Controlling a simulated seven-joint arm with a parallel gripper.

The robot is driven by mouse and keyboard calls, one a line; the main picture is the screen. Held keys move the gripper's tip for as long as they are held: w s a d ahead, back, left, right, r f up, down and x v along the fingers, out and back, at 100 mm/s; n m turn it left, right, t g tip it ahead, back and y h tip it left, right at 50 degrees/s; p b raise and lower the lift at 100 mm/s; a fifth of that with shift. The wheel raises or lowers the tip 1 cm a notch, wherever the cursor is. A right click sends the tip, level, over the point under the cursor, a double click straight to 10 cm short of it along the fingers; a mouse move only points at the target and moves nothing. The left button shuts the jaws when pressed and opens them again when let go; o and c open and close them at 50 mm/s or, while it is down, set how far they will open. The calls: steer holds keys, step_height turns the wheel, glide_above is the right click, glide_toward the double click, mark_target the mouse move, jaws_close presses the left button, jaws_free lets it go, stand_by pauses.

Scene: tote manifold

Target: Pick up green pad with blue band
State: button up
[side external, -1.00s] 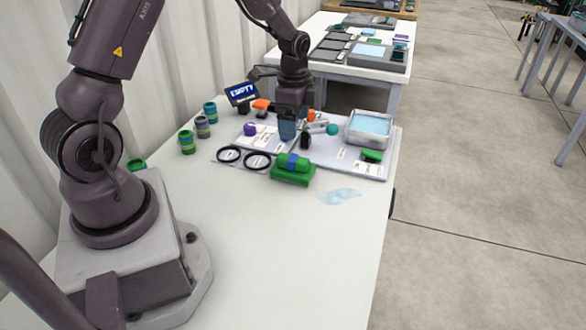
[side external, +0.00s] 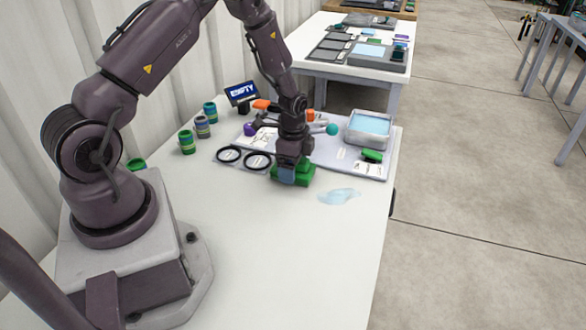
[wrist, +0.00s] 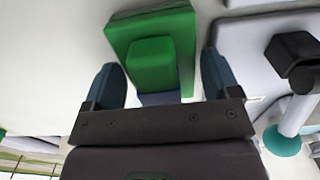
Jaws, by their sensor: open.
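The green pad with blue band (wrist: 152,62) lies on a wider green base block (wrist: 118,34) in the wrist view. Its blue band (wrist: 158,98) shows between the fingers, partly hidden by the gripper body. My gripper (wrist: 160,78) is open, with one dark blue finger on each side of the pad and visible gaps between. In the side view my gripper (side external: 288,170) is lowered over the pad and covers most of it; the green base (side external: 302,181) shows around it.
Two black rings (side external: 258,160) lie left of the pad. A clear tray with blue contents (side external: 368,128), a small green item (side external: 372,156) and a teal ball (side external: 332,129) are to the right. A pale blue patch (side external: 340,196) lies nearby. The front table is clear.

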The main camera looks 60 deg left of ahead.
steer(key=shift+f, duration=0.15)
steer(key=shift+c, duration=0.2)
steer(key=c, duration=0.7)
steer(key=shift+o, duration=0.2)
steer(key=shift+r, duration=0.4)
step_height(320, 180, up, 2)
steer(key=shift+r, duration=0.25)
steer(key=s+d+r, duration=0.5)
steer(key=s+r, duration=0.4)
steer(key=s, duration=0.4)
steer(key=shift+d+r, duration=0.15)
steer(key=shift+r, duration=0.25)
